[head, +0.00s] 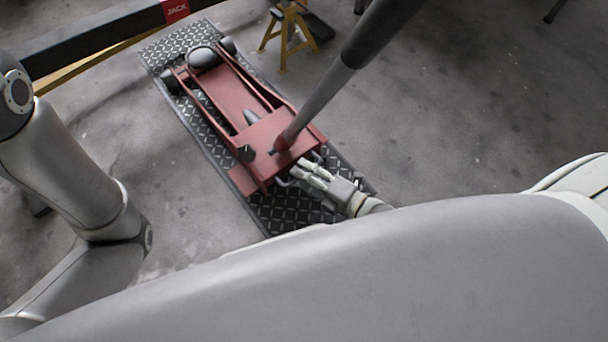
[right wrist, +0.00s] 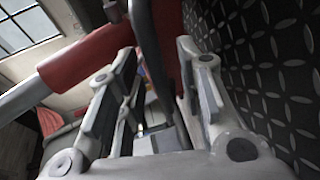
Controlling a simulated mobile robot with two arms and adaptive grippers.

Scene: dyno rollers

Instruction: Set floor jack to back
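The red floor jack (head: 235,92) lies along a dark diamond-plate mat (head: 280,213), its wheeled end far and its handle end near me. Its long grey handle (head: 318,100) rises toward the upper right. My right gripper (head: 303,176) is at the jack's near end, by a dark bar-like grip (head: 283,183). In the right wrist view the dark bar (right wrist: 156,50) passes between the fingers of my right gripper (right wrist: 157,65). Slim gaps show beside the bar, so the fingers look open around it. My left gripper is out of view; only my left arm shows.
A yellow jack stand (head: 287,30) stands beyond the mat at the top. A dark beam with a red JACK label (head: 175,10) crosses the upper left above a yellow bar (head: 85,70). The concrete floor right of the mat is clear.

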